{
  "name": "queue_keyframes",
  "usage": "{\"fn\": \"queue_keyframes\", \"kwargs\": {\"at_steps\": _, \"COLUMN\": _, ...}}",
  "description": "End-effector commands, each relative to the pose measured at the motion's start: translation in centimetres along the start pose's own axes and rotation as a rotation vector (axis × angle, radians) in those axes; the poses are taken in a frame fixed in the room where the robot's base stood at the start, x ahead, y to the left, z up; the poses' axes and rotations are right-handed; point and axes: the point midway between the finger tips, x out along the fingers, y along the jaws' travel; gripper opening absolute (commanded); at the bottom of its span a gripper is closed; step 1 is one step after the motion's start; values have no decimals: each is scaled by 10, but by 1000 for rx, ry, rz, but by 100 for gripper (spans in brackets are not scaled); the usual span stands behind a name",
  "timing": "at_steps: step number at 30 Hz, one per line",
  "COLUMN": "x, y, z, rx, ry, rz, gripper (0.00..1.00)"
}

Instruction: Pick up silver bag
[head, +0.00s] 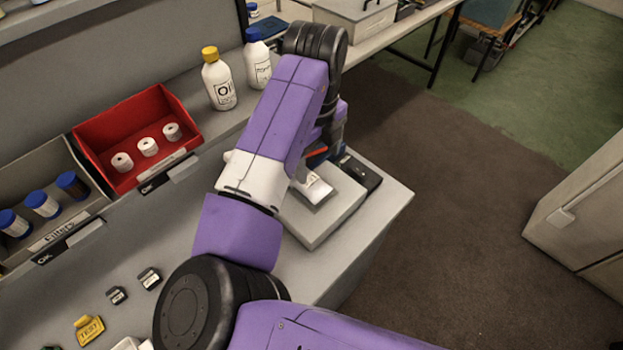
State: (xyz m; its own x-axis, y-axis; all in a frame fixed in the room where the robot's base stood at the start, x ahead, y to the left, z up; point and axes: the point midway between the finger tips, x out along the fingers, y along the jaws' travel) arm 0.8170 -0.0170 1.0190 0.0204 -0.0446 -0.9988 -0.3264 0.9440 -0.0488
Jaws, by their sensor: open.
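A small pale, silvery item (316,190), which looks like the silver bag, lies on a light grey block (330,215) on the bench. Its left side is hidden behind my forearm. My gripper (318,165) points down just above and behind this item, largely hidden by my purple arm. It is open, and I see nothing held in it. I cannot tell whether the fingers touch the item.
A dark device (358,172) sits right of the block. A red bin (130,118) with white rolls, a grey bin (38,165) with blue-capped jars and two white bottles (219,82) line the bench's back. Small labelled items lie at front left. Open floor is right.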

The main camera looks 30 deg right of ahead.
Motion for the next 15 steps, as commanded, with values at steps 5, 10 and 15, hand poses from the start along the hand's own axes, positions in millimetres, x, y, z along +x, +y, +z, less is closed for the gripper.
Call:
{"fn": "queue_keyframes", "kwargs": {"at_steps": 5, "x": 0, "y": 18, "z": 4, "rx": 20, "ry": 8, "rz": 53, "gripper": 82}}
{"fn": "queue_keyframes", "kwargs": {"at_steps": 10, "x": 17, "y": 18, "z": 3, "rx": 19, "ry": 9, "rz": 52, "gripper": 82}}
{"fn": "queue_keyframes", "kwargs": {"at_steps": 15, "x": 33, "y": 19, "z": 3, "rx": 18, "ry": 9, "rz": 51, "gripper": 82}}
